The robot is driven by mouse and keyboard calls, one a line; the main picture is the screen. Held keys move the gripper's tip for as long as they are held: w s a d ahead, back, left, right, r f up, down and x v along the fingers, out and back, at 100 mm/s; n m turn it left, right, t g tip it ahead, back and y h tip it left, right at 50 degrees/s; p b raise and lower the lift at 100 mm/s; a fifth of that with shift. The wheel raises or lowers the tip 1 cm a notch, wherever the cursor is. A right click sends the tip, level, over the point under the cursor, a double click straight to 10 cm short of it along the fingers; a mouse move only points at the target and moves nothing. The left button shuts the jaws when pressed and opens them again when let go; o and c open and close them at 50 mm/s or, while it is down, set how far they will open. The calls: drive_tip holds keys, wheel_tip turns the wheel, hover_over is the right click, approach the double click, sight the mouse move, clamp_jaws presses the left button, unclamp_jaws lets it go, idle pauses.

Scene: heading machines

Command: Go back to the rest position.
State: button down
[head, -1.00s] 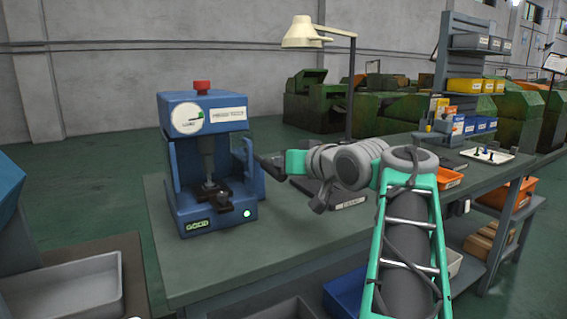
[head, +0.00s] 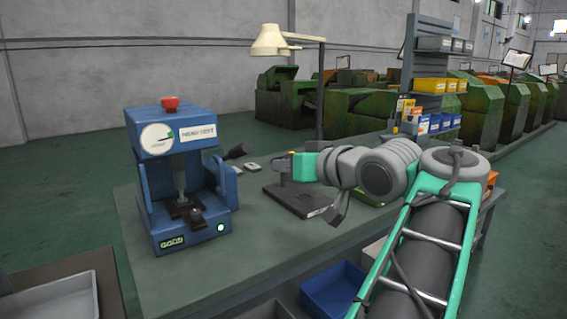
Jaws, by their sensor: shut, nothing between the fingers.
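My gripper (head: 281,165) is at the end of my grey and teal arm, over the bench, to the right of the blue press (head: 177,180). A clear gap lies between it and the black knob (head: 240,150) of the press's lever. Its fingers are small and dark here, seen side-on, shut with nothing held. The press stands upright on the bench, with a red button on top, a dial on its front and a lit green lamp at its base.
The green bench (head: 245,255) runs back to the right. A dark flat stand (head: 300,200) lies below my gripper. A lamp (head: 270,42) stands behind it. A grey tray (head: 60,300) is at lower left, and a blue bin (head: 332,290) sits below the bench's front edge.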

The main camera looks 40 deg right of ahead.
drive_tip(key=shift+r, duration=0.1)
drive_tip(key=w+a+f+g+y+p, duration=0.1)
drive_tip(key=w+a+f+g+p, duration=0.15)
drive_tip(key=a+p, duration=0.45)
drive_tip(key=w+a+f+g+p, duration=0.1)
drive_tip(key=a+f+g+p, duration=0.2)
drive_tip(key=a+p, duration=0.5)
drive_tip(key=s+a+f+n+g+p, duration=0.1)
drive_tip(key=s+a+f+g+p, duration=0.2)
drive_tip(key=s, duration=0.3)
drive_tip(key=s+a+f+n+g+h+p, duration=0.1)
drive_tip(key=s+a+f+g+p, duration=0.2)
drive_tip(key=s+f, duration=0.3)
drive_tip(key=shift+s+a+p, duration=0.35)
drive_tip(key=shift+a+p, duration=0.25)
drive_tip(key=shift+a, duration=0.1)
drive_tip(key=c, duration=2.1)
unclamp_jaws()
drive_tip(key=shift+c, duration=0.2)
